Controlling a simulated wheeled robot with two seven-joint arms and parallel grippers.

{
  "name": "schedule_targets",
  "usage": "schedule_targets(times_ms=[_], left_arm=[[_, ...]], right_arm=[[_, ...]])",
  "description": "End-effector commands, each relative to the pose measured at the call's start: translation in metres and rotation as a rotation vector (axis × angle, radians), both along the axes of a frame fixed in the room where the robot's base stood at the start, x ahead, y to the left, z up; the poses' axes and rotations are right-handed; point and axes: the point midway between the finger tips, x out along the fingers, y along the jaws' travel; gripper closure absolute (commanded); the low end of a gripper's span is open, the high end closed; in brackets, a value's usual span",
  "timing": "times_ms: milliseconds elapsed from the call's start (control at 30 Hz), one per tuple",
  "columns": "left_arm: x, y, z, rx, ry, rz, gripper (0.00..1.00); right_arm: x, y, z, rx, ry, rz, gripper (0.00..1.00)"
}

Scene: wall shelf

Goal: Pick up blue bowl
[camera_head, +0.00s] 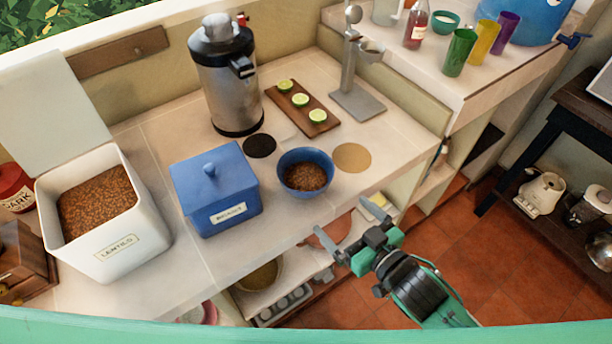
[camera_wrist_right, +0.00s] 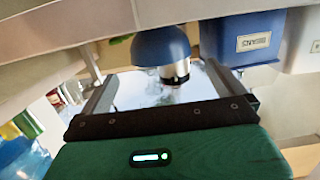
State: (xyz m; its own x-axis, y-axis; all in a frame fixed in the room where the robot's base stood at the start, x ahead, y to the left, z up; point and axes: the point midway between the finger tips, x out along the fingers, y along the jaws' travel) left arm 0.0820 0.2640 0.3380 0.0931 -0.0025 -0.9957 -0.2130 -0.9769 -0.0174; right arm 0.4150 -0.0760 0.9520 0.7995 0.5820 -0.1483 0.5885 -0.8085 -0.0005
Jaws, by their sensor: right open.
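The blue bowl (camera_head: 305,173) stands upright on the counter and holds a brown grainy filling. It stands just right of the blue lidded box (camera_head: 215,190). My right gripper (camera_head: 345,240) is open and empty, in front of the counter edge and below right of the bowl in the head view. In the right wrist view the bowl (camera_wrist_right: 160,46) shows ahead, between and beyond the open fingers (camera_wrist_right: 172,88), with a gap to it. My left gripper is not in view.
A white lentil container (camera_head: 120,235) stands at the left. A metal dispenser (camera_head: 226,85) stands behind the box. A wooden board with lime slices (camera_head: 302,107), a brown coaster (camera_head: 352,157) and a black coaster (camera_head: 259,146) lie near the bowl. Shelves sit under the counter edge.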

Motion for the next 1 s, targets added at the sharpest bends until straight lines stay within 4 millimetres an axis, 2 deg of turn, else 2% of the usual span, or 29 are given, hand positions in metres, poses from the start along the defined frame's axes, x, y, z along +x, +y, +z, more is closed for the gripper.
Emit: schedule_targets(times_ms=[400, 667, 1000], left_arm=[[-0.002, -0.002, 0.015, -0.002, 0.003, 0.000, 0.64], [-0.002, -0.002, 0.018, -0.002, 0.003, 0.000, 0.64], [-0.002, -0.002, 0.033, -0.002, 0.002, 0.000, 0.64]], right_arm=[[0.054, 0.039, -0.008, 0.000, -0.001, -0.001, 0.00], [0.068, 0.048, -0.012, 0.000, 0.000, -0.001, 0.00], [0.102, 0.068, -0.021, -0.001, -0.001, -0.001, 0.00]])
